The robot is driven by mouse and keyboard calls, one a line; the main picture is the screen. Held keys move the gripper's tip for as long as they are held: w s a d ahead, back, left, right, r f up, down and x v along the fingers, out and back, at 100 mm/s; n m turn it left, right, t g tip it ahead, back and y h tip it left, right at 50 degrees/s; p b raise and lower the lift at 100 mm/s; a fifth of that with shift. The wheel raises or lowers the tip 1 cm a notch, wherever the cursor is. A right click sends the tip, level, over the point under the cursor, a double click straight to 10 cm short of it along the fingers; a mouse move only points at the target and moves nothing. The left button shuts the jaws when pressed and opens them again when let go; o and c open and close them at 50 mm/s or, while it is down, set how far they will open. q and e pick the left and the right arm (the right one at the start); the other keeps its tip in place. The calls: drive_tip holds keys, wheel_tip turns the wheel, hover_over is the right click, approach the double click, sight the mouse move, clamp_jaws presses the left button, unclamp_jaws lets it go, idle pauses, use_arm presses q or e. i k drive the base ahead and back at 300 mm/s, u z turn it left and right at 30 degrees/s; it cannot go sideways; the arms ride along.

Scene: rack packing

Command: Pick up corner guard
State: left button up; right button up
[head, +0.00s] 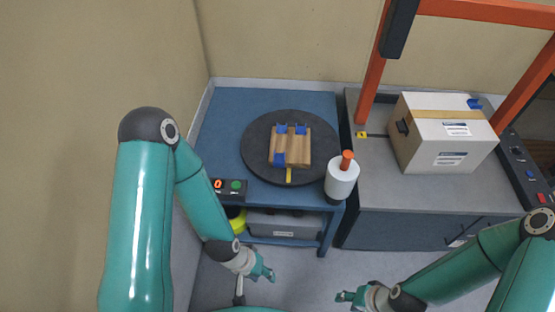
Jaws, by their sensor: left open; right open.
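Three blue corner guards sit on a small wooden block stack (291,146) on the turntable: one at its far left corner (281,129), one at its far right corner (301,129), one at its near left corner (279,158). Another blue piece, likely a corner guard (475,104), is at the far right top corner of the cardboard box (445,135). My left gripper (268,272) is open and empty, in front of the blue table and apart from the guards. My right gripper (344,297) is open and empty, lower and further right.
The round dark turntable (257,160) is on the blue table (228,112). A white roll with an orange handle (341,180) stands at its right. A button box (229,189) is at the front left. An orange frame (372,75) rises over the grey bench (378,180).

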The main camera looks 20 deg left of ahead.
sight(279, 158)
drive_tip(key=u, duration=0.05)
drive_tip(key=i, duration=1.05)
drive_tip(key=z, duration=0.1)
